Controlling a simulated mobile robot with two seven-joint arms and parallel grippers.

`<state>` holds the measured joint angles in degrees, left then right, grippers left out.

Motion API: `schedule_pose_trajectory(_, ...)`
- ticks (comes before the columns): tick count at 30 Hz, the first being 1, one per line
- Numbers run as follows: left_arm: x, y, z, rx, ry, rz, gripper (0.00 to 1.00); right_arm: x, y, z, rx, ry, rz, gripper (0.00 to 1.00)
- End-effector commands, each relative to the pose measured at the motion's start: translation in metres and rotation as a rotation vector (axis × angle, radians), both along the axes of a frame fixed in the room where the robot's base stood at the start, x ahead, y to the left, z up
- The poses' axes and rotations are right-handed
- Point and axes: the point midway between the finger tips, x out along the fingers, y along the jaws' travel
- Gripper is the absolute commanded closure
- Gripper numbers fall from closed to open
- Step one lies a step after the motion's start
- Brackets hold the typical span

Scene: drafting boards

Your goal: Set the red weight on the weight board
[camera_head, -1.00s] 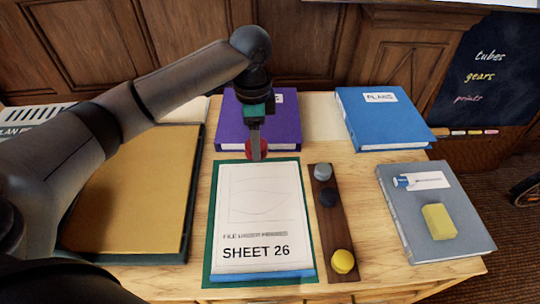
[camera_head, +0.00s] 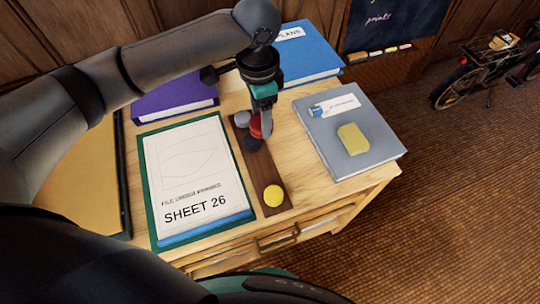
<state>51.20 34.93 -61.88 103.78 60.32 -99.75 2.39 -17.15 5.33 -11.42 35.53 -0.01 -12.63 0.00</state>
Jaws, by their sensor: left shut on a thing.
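My left gripper (camera_head: 265,118) is shut on the red weight (camera_head: 256,127), near the far part of the dark brown weight board (camera_head: 263,177). A yellow weight (camera_head: 273,195) sits at the near end of the board. The gripper's fingers hide part of the red weight. My right gripper is not in view.
A sheet marked SHEET 26 (camera_head: 190,165) lies on a green board left of the weight board. A grey book (camera_head: 348,110) with a yellow block (camera_head: 353,139) lies to the right. Purple (camera_head: 170,100) and blue (camera_head: 309,55) binders lie behind. Bare wood shows between weight board and grey book.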

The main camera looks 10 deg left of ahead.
Motion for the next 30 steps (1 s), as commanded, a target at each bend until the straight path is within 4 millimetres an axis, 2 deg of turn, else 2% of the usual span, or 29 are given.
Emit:
schedule_pose_trajectory(9,-0.001,0.001,-0.082,0.004,0.004,0.001,1.0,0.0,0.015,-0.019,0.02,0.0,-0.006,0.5)
schedule_pose_trajectory(15,-0.001,0.001,-0.128,0.002,0.003,0.0,1.0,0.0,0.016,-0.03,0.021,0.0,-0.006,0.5)
schedule_pose_trajectory(18,0.0,0.001,-0.142,0.002,0.001,-0.001,1.0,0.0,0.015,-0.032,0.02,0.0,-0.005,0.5)
schedule_pose_trajectory(26,0.0,0.001,-0.159,0.002,0.001,-0.001,1.0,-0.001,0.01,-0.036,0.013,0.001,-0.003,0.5)
schedule_pose_trajectory(30,-0.001,0.001,-0.18,0.003,0.003,-0.001,1.0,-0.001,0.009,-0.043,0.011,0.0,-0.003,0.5)
